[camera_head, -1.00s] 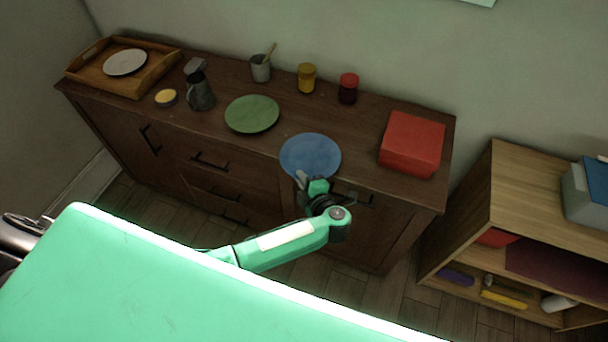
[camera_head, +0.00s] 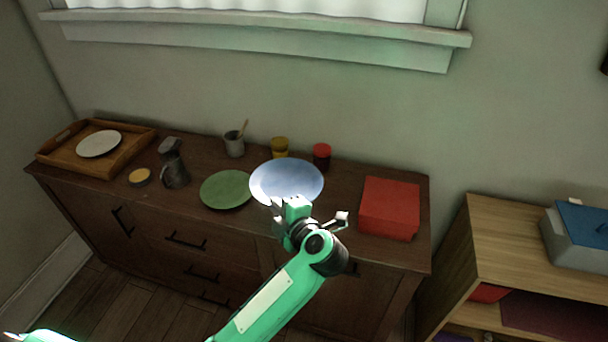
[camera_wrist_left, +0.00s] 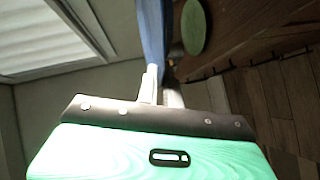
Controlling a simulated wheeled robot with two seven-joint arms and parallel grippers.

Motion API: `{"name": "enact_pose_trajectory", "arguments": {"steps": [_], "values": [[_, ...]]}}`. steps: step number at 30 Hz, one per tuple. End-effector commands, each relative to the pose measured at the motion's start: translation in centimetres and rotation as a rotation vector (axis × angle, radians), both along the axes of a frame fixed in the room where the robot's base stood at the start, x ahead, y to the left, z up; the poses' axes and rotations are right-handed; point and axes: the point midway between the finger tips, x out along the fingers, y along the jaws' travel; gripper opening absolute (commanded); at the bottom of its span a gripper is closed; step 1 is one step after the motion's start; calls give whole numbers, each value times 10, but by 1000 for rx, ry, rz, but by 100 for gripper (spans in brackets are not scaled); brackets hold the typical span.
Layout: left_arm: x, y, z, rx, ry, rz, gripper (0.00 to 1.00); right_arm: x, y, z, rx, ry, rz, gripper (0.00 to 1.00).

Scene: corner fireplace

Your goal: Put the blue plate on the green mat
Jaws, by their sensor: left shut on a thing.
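The blue plate (camera_head: 287,181) is held up above the dresser top, its near rim in my left gripper (camera_head: 279,204). The left gripper is shut on that rim. In the left wrist view the plate (camera_wrist_left: 152,35) shows edge-on between the fingers (camera_wrist_left: 160,88). The green mat (camera_head: 226,190) is round and lies flat on the dresser, just left of the plate, with nothing on it. It also shows in the left wrist view (camera_wrist_left: 194,28), apart from the plate. My right gripper is not in view.
A red box (camera_head: 390,207) stands to the right on the dresser (camera_head: 240,222). A yellow jar (camera_head: 280,147), a dark red jar (camera_head: 322,156) and a grey cup (camera_head: 234,146) stand behind. A dark jug (camera_head: 174,168) and a wooden tray (camera_head: 62,157) are left of the mat.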

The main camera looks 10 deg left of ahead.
Motion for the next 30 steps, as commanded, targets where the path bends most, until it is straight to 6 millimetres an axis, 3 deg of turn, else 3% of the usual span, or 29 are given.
{"name": "enact_pose_trajectory", "arguments": {"steps": [8, 17, 30], "values": [[-6, 12, -4, 12, 0, -61, 0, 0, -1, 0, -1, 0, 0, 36], [-40, 39, -21, 37, 0, -361, 0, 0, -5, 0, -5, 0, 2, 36], [-103, 25, -14, 8, -2, -770, 0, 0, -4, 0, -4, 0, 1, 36]]}}
